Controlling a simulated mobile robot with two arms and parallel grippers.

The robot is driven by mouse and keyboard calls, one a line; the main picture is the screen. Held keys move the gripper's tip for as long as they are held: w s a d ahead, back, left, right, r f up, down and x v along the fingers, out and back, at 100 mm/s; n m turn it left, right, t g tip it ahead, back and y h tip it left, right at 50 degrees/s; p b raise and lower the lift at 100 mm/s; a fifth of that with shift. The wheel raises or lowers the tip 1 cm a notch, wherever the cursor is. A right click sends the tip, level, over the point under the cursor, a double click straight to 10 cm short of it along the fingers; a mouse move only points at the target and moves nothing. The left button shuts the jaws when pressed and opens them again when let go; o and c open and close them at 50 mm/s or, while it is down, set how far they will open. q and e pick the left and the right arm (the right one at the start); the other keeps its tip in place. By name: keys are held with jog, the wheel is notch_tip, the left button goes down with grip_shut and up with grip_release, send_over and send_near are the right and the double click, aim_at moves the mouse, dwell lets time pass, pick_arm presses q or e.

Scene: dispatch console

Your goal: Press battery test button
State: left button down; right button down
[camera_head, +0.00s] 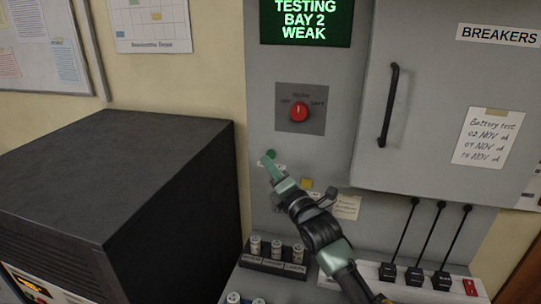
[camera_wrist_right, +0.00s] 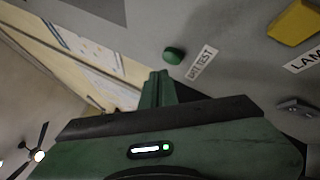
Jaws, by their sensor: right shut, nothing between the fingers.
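The green battery test button (camera_head: 271,154) is on the grey panel below the red knob. In the right wrist view the round green button (camera_wrist_right: 174,55) sits beside a "BATT TEST" label (camera_wrist_right: 201,62). My right gripper (camera_head: 268,162) is shut and empty, its fingertips at the button's lower edge in the head view. In the right wrist view the shut fingers (camera_wrist_right: 158,78) end just short of the button in the picture; I cannot tell whether they touch it. The green screen (camera_head: 306,20) reads "TESTING BAY 2 WEAK". My left gripper is not in view.
A red rotary knob (camera_head: 299,112) is above the button. A yellow button (camera_head: 307,184) is to its lower right. Batteries stand in a dark holder (camera_head: 272,264) below. A breaker cabinet door (camera_head: 430,90) with a black handle is at right. A large dark box (camera_head: 120,180) stands left.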

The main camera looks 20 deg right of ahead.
jog(key=s+a, duration=0.1)
jog(key=s+p, duration=0.1)
jog(key=s+a, duration=0.1)
jog(key=s, duration=0.1)
jog(key=shift+a+p, duration=0.3)
jog(key=shift+p, duration=0.1)
dwell(6.0)
